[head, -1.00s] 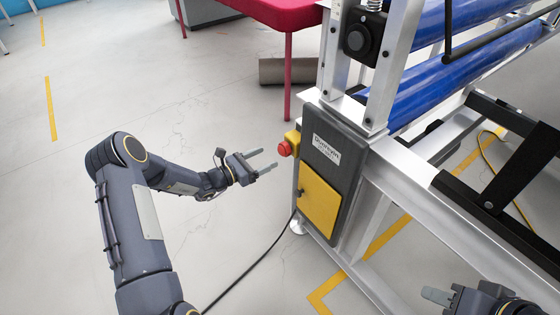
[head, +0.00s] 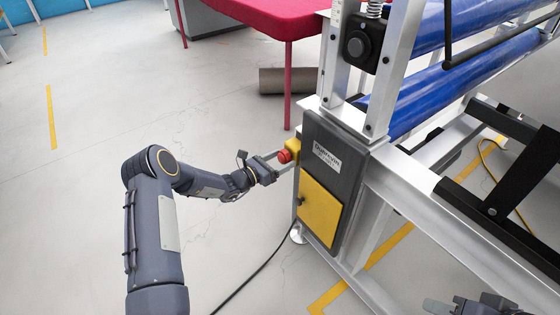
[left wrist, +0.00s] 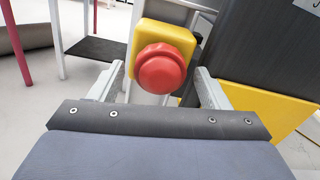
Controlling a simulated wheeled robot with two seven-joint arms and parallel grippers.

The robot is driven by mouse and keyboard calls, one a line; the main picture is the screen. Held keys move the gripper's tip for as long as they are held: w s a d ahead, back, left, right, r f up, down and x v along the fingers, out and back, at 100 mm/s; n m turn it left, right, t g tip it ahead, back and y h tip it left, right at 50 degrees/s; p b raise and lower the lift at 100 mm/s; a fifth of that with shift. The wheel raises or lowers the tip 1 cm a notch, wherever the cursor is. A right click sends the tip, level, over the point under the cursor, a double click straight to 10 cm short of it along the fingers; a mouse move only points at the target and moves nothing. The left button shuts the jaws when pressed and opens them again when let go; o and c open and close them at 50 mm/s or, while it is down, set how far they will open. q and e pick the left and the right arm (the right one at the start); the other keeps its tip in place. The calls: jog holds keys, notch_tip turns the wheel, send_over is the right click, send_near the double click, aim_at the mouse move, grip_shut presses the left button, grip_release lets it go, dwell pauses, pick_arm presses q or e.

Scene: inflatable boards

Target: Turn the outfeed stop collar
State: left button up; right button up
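The red stop knob (head: 285,156), with its round collar, sits on a yellow box (head: 294,144) on the side of the machine's dark end panel. It also shows in the left wrist view (left wrist: 162,70), facing the camera. My left gripper (head: 280,161) is open, with its fingers reaching to either side of the red knob. In the left wrist view the two fingers (left wrist: 160,88) stand apart, with gaps between them and the knob. My right gripper (head: 438,306) is partly in view at the bottom right, away from the knob, and its opening cannot be made out.
A yellow door (head: 320,212) is below the knob on the dark panel (head: 337,135). Blue rollers (head: 470,75) and a metal frame fill the right. A red table (head: 265,18) stands behind, with a grey roll (head: 288,80) beneath. A black cable (head: 250,277) crosses the otherwise clear floor.

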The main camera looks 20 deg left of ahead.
pick_arm(q)
jog(key=c, duration=1)
jog(key=shift+o, duration=0.2)
jog(key=shift+f, duration=0.1)
jog(key=m+b, duration=0.3)
jog(key=shift+m+b, duration=0.95)
jog(key=shift+m, duration=0.55)
jog(key=o, duration=1)
